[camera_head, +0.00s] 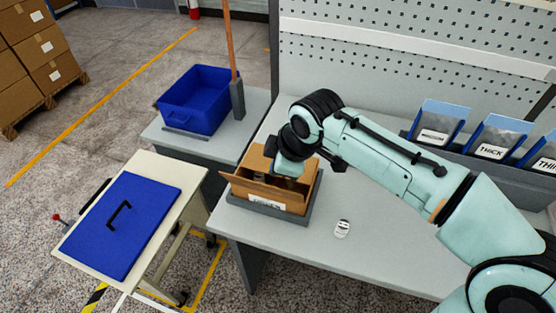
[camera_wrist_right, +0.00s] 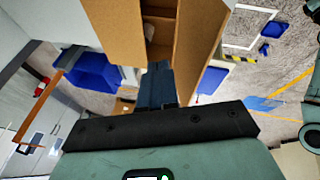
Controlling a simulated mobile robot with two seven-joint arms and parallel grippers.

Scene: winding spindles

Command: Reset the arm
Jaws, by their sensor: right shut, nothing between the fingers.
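My right arm reaches in from the right in the head view. My right gripper (camera_head: 287,176) points down at the open cardboard box (camera_head: 308,197), over its opening. In the right wrist view the gripper's dark fingers (camera_wrist_right: 158,70) are together with nothing between them, and the brown box walls (camera_wrist_right: 198,40) are close around their tips. How deep the fingertips sit in the box is hard to tell. The contents of the box are mostly hidden by the gripper. My left gripper is in neither view.
The box stands on a grey tray (camera_head: 268,213) on the grey worktable (camera_head: 380,245). A small white object (camera_head: 342,228) lies right of it. Labelled blue bins (camera_head: 439,122) line the back right. A blue crate (camera_head: 199,97) and a blue-topped cart (camera_head: 120,225) stand left.

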